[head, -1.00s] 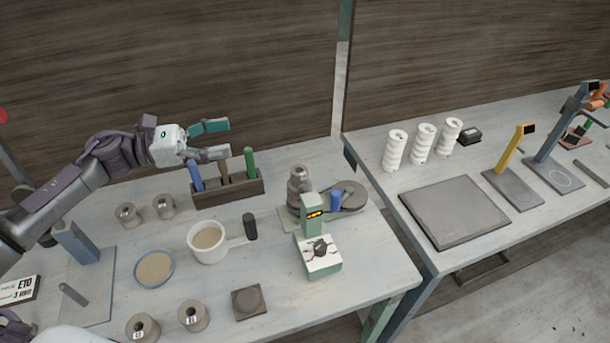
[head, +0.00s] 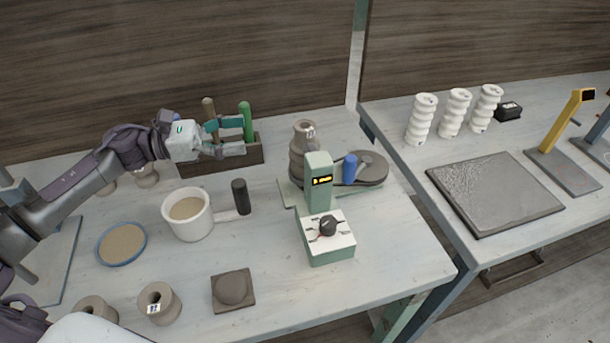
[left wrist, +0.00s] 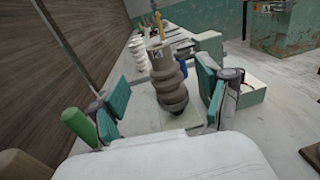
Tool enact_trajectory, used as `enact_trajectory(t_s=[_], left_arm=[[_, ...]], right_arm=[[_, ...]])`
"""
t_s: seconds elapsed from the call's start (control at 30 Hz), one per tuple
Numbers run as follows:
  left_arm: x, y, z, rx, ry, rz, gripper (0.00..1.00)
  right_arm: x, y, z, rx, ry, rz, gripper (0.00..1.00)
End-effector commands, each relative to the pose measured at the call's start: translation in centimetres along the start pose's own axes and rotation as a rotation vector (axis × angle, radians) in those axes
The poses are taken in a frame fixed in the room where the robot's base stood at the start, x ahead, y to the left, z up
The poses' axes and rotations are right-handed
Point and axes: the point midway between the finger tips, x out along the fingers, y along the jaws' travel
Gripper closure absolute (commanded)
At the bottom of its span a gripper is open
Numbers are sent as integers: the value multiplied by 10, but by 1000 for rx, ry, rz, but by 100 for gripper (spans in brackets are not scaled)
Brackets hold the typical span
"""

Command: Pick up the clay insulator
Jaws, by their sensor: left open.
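The grey-brown ribbed clay insulator (head: 304,147) stands upright behind the green device with a small lit display (head: 319,181). It also shows in the left wrist view (left wrist: 167,82), between and beyond the fingers. My left gripper (head: 242,136) is open and empty, to the left of the insulator and apart from it, pointing towards it above the tool rack. Its spread teal fingers show in the left wrist view (left wrist: 158,100). The insulator's lower front is partly hidden by the device in the head view. My right gripper is not seen.
The tool rack (head: 220,158) with upright handles is under my left gripper. A round turntable with a blue knob (head: 349,168) stands right of the insulator. A white pot (head: 186,226) is in front. Three white insulators (head: 455,115) stand on the right table.

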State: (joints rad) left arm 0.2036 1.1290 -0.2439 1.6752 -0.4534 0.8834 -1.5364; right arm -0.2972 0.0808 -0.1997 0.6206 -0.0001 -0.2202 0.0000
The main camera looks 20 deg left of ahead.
Motion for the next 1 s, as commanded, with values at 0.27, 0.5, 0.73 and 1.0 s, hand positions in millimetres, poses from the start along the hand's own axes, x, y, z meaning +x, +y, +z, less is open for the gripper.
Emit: enact_trajectory(t_s=[0.27,0.5,0.73,1.0], left_arm=[[3,0,-42,1,-1,0,23],[44,0,-35,2,-6,-2,23],[80,1,-37,0,-3,0,23],[102,3,-30,1,-3,-1,23]], right_arm=[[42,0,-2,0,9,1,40],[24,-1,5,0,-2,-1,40],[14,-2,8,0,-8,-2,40],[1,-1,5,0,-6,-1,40]])
